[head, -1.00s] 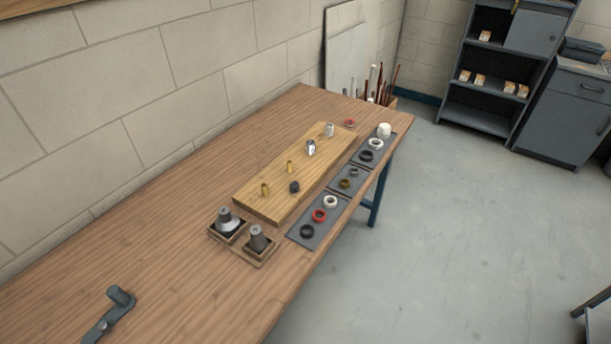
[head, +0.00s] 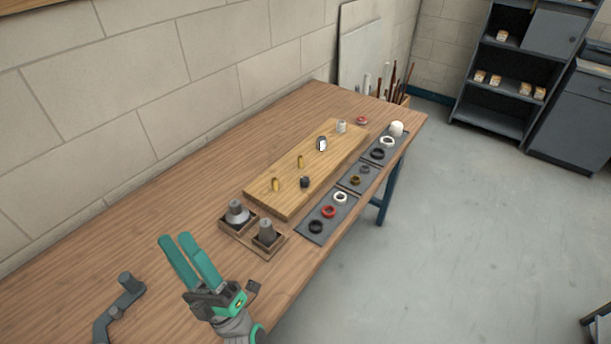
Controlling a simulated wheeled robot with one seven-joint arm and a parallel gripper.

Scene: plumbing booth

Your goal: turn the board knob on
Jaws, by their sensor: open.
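The light wooden board (head: 262,197) lies on the workbench. A dark knob-like piece (head: 305,182) sits near its front edge, and a chrome piece with a white face (head: 322,144) stands towards its far end. I cannot tell for sure which of these is the board knob, or how it is turned. Two brass pegs, a near one (head: 275,185) and a farther one (head: 300,161), and a whitish fitting (head: 341,126) also stand on the board. My gripper (head: 177,240) has teal fingers, slightly apart and empty. It is at the lower left, well short of the board.
Two small wooden trays with grey conical pieces (head: 237,210) (head: 267,232) stand between my gripper and the board. Dark mats (head: 318,237) with several rings lie along the bench's right edge. A grey lever-like tool (head: 128,288) lies left of my gripper.

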